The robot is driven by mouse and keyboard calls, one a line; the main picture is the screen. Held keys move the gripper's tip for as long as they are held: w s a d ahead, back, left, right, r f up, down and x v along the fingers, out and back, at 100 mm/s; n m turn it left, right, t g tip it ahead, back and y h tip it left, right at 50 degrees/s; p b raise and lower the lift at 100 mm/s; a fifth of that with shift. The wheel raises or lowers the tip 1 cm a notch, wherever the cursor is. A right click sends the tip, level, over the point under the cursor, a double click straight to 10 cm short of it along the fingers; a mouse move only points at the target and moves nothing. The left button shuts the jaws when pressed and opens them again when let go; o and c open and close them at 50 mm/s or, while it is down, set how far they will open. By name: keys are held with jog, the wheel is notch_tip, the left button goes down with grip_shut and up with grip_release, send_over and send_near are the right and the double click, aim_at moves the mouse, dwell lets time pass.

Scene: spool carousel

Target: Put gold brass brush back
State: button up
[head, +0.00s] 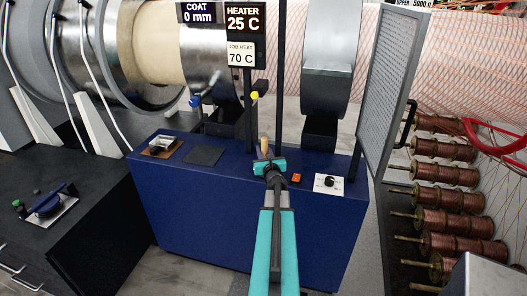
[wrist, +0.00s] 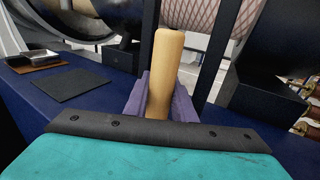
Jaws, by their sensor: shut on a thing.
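My gripper (head: 267,162) is shut on the brass brush, whose tan handle (head: 264,146) stands up from the jaws over the blue cabinet top. In the wrist view the rounded handle (wrist: 165,70) rises nearly upright, slightly tilted, between the purple finger pads (wrist: 160,100). The brush's lower end is hidden behind my gripper's body, so I cannot tell whether it touches the cabinet. A flat dark mat (head: 204,155) lies on the cabinet top to the left of my gripper; it also shows in the wrist view (wrist: 78,88).
The blue cabinet (head: 200,211) also bears a small tray (head: 152,151) at its left, a small orange switch (head: 296,178) and a white knob plate (head: 329,185) at its right. Copper spools (head: 444,172) stand at far right.

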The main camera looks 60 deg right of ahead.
jog(key=o, duration=1.1)
jog(key=shift+c, duration=0.2)
jog(key=b+v, duration=0.1)
jog(key=v, duration=0.8)
jog(key=shift+a+r, duration=0.15)
jog(key=shift+r, duration=0.05)
jog(key=shift+p+v, duration=1.35)
jog(key=shift+p, duration=1.75)
jog(key=shift+f, duration=0.2)
